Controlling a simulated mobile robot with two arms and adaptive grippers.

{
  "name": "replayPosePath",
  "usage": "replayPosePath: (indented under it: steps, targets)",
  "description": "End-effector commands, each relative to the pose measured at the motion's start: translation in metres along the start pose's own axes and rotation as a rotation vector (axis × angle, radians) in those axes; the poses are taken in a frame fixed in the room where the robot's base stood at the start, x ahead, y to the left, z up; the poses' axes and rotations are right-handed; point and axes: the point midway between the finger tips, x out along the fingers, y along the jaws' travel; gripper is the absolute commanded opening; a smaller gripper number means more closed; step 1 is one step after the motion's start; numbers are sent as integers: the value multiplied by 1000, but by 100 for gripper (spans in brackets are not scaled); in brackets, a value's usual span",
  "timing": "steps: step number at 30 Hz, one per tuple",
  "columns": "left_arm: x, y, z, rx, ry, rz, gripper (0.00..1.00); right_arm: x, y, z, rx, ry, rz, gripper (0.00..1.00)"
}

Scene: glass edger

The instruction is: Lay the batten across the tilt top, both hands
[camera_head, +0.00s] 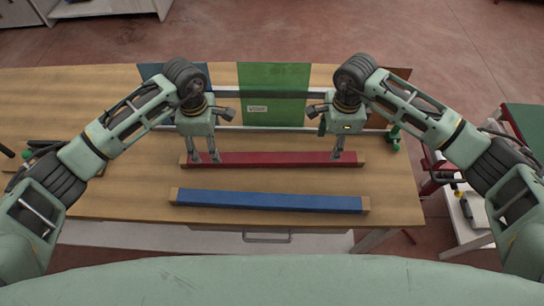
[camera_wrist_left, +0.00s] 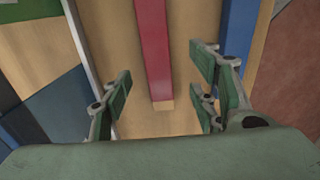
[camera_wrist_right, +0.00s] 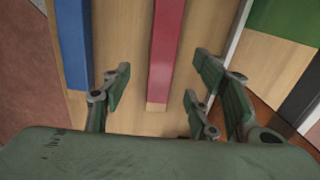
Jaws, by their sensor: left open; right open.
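A red batten (camera_head: 270,159) with bare wood ends lies flat on the wooden table, running left to right. A blue batten (camera_head: 268,201) of like shape lies parallel to it, nearer to me. My left gripper (camera_head: 206,158) is open over the red batten's left end, which shows between its fingers in the left wrist view (camera_wrist_left: 154,50). My right gripper (camera_head: 338,155) is open over its right end, likewise between the fingers in the right wrist view (camera_wrist_right: 164,60). Neither gripper is closed on it. I cannot tell which part is the tilt top.
Behind the red batten, a pale rail (camera_head: 265,128) runs across the wooden table (camera_head: 110,195). A green panel (camera_head: 272,80) stands between blue and brown panels there. Green-and-black fittings (camera_head: 393,138) sit at the right. A white stand (camera_head: 470,215) is right of the table.

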Motion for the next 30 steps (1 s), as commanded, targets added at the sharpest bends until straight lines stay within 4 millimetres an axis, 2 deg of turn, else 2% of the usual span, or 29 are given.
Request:
replayPosePath:
  steps: [5,12,18,30]
  targets:
    - [12,0,1,-1,-1,-3,55,12,0,0,3,-1,2,55]
    - [49,-1,1,-3,-2,-4,55,49,1,1,3,-2,4,55]
    - [71,0,1,-3,-3,-2,55,71,0,1,2,-2,2,55]
    - [78,0,1,-1,-3,0,55,78,0,0,2,-2,0,55]
